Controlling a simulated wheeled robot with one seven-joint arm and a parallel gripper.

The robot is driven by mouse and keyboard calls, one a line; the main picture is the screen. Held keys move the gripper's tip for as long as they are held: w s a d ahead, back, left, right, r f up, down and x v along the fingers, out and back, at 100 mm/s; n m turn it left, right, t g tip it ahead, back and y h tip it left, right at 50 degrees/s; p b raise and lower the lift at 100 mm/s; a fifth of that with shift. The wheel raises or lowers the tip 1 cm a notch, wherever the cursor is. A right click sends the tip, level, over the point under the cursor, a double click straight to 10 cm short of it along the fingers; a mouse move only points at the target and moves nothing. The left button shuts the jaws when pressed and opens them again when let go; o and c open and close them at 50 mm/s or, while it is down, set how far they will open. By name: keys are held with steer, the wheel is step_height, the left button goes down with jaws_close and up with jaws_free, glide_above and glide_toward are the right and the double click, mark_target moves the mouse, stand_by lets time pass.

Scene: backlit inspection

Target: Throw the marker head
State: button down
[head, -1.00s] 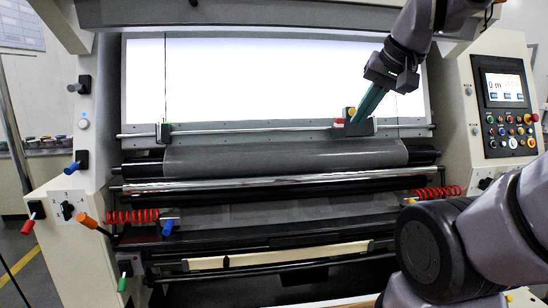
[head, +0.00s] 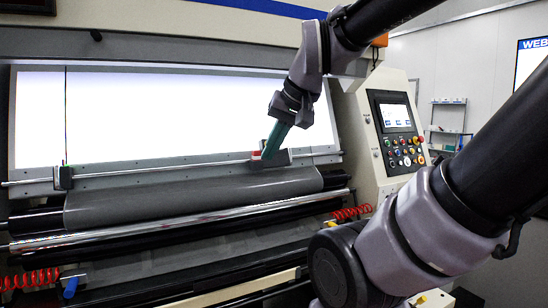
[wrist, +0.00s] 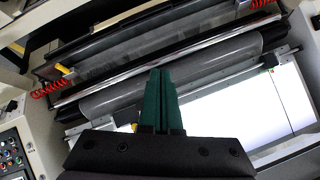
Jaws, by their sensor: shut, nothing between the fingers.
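A dark marker head (head: 281,159) with a red part on its left side sits on the rail below the lit panel, toward the panel's right end. My gripper (head: 268,153) reaches down to it from above right. Its green fingers are together and overlap the marker head in the head view; I cannot tell if they touch it. In the wrist view my gripper (wrist: 161,70) shows its fingers closed side by side, with nothing held between them. A second, similar dark head (head: 63,178) sits at the rail's left end.
The bright panel (head: 150,110) stands behind the rail. A grey roll (head: 190,198) and a shiny bar (head: 180,222) run below it. The control panel (head: 398,130) with screen and buttons is to the right. Red coiled hoses (head: 350,212) hang near the lower bar.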

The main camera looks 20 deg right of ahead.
stand_by(0.5)
steer(key=w+a+f+n+g+h, duration=0.15)
steer(key=w+h, duration=0.25)
steer(key=w, duration=1.4)
steer(key=w+f+n+g+h, duration=0.1)
steer(key=w+f+n+h, duration=0.2)
steer(key=w, duration=1.4)
steer(key=shift+m+h, duration=0.3)
steer(key=shift+m, duration=0.35)
steer(key=x, duration=0.4)
steer(key=d+x, duration=0.1)
steer(key=x, duration=0.3)
steer(key=d+r+x, duration=0.1)
steer(key=x, duration=0.3)
steer(key=shift+s+d, duration=0.15)
steer(key=shift+d, duration=0.45)
steer(key=shift+d+r, duration=0.1)
steer(key=d, duration=2)
steer(key=w+d, duration=0.1)
steer(key=d, duration=0.9)
steer(key=shift+d, duration=0.25)
